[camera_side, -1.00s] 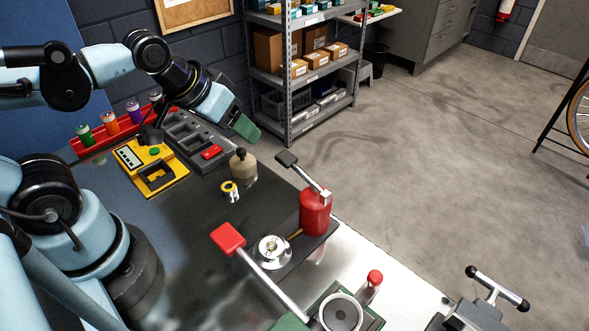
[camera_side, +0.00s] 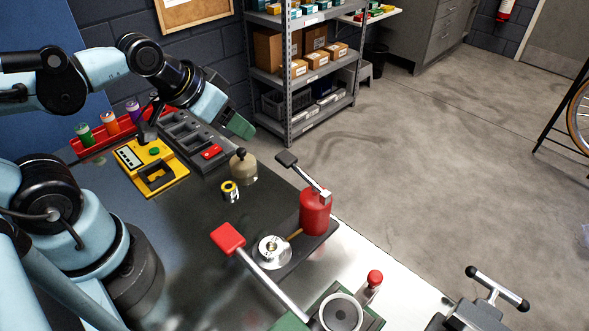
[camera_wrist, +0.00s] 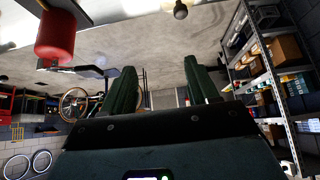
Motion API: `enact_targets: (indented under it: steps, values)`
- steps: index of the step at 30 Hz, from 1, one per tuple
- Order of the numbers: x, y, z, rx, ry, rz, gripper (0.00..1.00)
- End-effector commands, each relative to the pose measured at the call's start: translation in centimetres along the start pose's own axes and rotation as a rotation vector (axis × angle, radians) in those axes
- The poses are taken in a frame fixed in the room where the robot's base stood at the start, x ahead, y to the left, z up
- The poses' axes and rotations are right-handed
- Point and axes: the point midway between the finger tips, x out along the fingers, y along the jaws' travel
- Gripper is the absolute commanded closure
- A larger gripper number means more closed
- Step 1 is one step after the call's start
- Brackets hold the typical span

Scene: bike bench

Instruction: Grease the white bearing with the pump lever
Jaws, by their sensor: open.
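A red grease pump (camera_side: 315,213) stands at the bench's right edge. Its lever (camera_side: 303,175) slopes up to the left and ends in a black grip. A thin brass-coloured spout points from it toward a white bearing (camera_side: 265,259) on a dark base. My gripper (camera_side: 240,127) is high beyond the far edge of the bench, well apart from the pump and lever. In the wrist view its two green fingers (camera_wrist: 161,85) are apart with nothing between them. The red pump body (camera_wrist: 56,38) shows there upside down at upper left. The bearing is not clear in that view.
A beige bottle (camera_side: 243,168) and a small yellow-black cylinder (camera_side: 230,190) stand on the mat left of the pump. A long red-handled lever (camera_side: 228,238) reaches from a press (camera_side: 341,312) in front. A metal shelf (camera_side: 305,70) stands behind my gripper.

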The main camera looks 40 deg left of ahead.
Motion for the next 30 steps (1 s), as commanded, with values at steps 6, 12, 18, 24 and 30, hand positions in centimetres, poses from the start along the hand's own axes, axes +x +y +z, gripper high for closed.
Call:
enact_targets:
  steps: [6, 12, 18, 24, 30]
  values:
    - [0.0, 0.0, -0.1, 0.0, -0.002, 0.001, 0.53]
    - [-0.9, 1.2, -1.5, 0.002, -0.065, 0.015, 0.84]
    - [-3.0, 4.0, -4.6, 0.006, -0.223, 0.028, 1.0]
    - [-5.3, 7.2, -7.3, 0.014, -0.393, 0.003, 1.0]
    - [-7.4, 10.0, -9.2, 0.025, -0.529, -0.048, 1.0]
